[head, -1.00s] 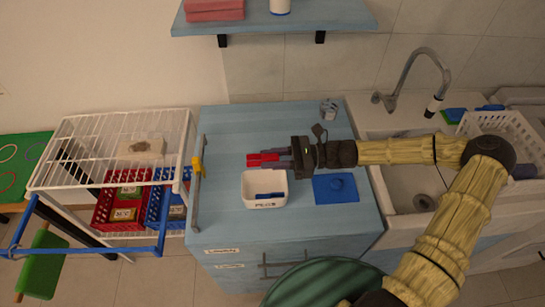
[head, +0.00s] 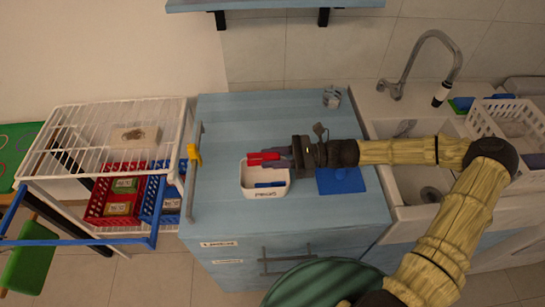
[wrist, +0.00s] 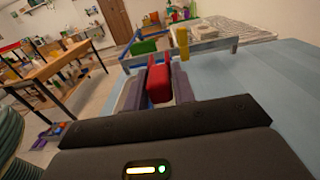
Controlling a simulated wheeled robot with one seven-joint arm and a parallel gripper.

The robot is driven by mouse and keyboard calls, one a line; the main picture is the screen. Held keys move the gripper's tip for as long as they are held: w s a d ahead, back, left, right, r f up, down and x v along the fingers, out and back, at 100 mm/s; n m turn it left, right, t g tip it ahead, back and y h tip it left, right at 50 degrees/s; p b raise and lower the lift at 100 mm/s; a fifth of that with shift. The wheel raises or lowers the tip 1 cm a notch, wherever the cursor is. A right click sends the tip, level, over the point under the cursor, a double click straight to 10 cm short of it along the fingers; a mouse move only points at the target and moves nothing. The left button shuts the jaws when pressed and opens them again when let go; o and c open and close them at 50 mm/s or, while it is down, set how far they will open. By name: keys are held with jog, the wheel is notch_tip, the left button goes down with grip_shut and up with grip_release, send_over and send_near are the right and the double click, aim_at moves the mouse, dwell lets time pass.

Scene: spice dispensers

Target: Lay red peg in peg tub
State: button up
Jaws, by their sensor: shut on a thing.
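The red peg (head: 263,158) is held lengthwise in my gripper (head: 284,153), pointing left. In the head view it overlaps the back part of the white peg tub (head: 265,193); its exact height above the rim is hard to tell. In the wrist view the red peg (wrist: 158,84) sits between the two grey fingers, which are shut on it. The tub has dark lettering on its front, and a blue peg (head: 270,184) lies inside it. The tub's floor is partly hidden.
A blue mat or lid (head: 340,181) lies right of the tub on the light-blue cabinet top (head: 225,130). A small metallic item (head: 331,97) stands at the back. A rail with a yellow clip (head: 194,154) runs along the left edge. The sink (head: 405,180) is at right.

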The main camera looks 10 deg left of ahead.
jog(key=o, duration=0.8)
jog(key=shift+o, duration=0.2)
jog(key=b+v, duration=0.2)
jog(key=v, duration=1.5)
jog(key=shift+d, duration=0.25)
jog(key=shift+a, duration=0.1)
